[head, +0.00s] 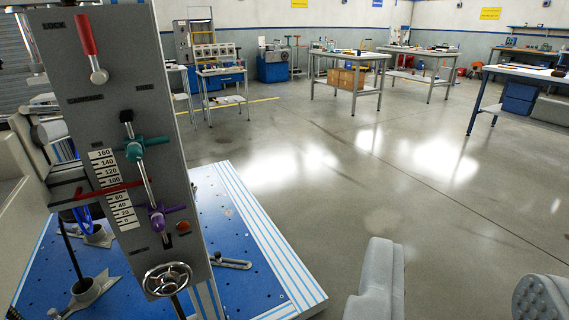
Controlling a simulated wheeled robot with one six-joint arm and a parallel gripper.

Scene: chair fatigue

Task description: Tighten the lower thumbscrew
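The lower thumbscrew (157,219) is purple with a crossbar and sits low on the slotted front of a tall grey panel (75,120), at the left. A teal upper thumbscrew (134,150) sits above it on the same slot, with a pale rod between them. How tight either screw is cannot be seen. Two grey fingers of my gripper (460,268) rise at the bottom right, wide apart with bare floor between them. My gripper is open and empty, well to the right of the panel and touching nothing visible.
The panel also carries a red-handled lever (88,45), a number scale (113,188), a red crossbar (98,195), an orange-red button (183,227) and a handwheel (167,280). A blue bed plate (222,275) lies below. Open floor (330,200) spreads right; workbenches (350,65) stand behind.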

